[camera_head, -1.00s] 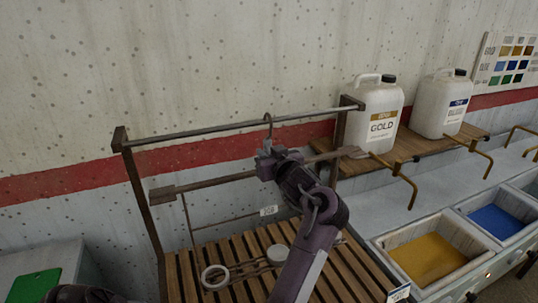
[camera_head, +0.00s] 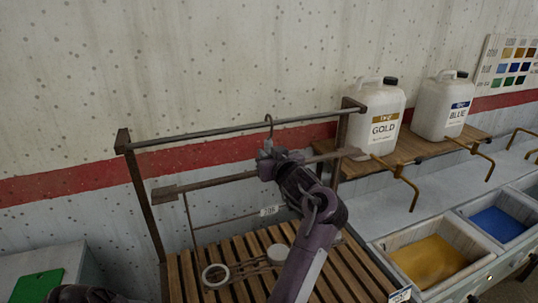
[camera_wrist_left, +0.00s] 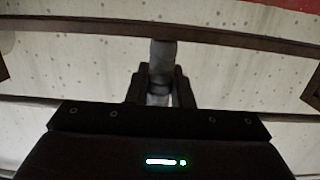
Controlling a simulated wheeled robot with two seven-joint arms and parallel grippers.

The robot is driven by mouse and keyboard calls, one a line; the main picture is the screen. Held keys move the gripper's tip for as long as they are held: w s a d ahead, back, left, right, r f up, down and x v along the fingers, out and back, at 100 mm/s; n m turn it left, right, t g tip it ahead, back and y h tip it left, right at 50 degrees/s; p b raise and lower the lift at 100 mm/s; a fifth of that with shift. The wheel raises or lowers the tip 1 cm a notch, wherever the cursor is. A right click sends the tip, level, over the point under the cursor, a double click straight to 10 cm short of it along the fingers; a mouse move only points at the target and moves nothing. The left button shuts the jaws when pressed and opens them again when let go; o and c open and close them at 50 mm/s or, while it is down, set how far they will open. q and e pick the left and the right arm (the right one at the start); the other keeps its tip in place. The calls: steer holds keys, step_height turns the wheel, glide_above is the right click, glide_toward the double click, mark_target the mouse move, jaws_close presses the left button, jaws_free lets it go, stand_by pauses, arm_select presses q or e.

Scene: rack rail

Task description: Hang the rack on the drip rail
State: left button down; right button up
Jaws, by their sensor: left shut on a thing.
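The drip rail (camera_head: 205,134) is a thin metal bar between two posts in front of the wall. The rack has a brown crossbar (camera_head: 215,181), a thin wire frame below and a hook (camera_head: 268,121) on top. My left gripper (camera_head: 268,158) is shut on the rack just below the hook. The wrist view shows its fingers (camera_wrist_left: 160,90) around a grey stem. The hook's top rises slightly above the rail line in the head view; I cannot tell whether it is over the rail or in front of it. The crossbar hangs below the rail, tilted in the picture. My right gripper is not in view.
A slatted wooden stand (camera_head: 240,290) lies below, with a pale ring (camera_head: 216,275) and a small round piece (camera_head: 278,254) showing over it. Jugs marked gold (camera_head: 378,125) and blue (camera_head: 443,110) stand on a shelf at right, beside brass taps (camera_head: 400,175) and paint basins (camera_head: 428,262).

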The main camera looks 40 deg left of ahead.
arm_select(q)
steer(key=shift+r, duration=0.15)
steer(key=shift+r+x, duration=0.2)
steer(key=shift+x, duration=1.2)
steer(key=shift+a, duration=0.1)
steer(key=shift+x, duration=0.9)
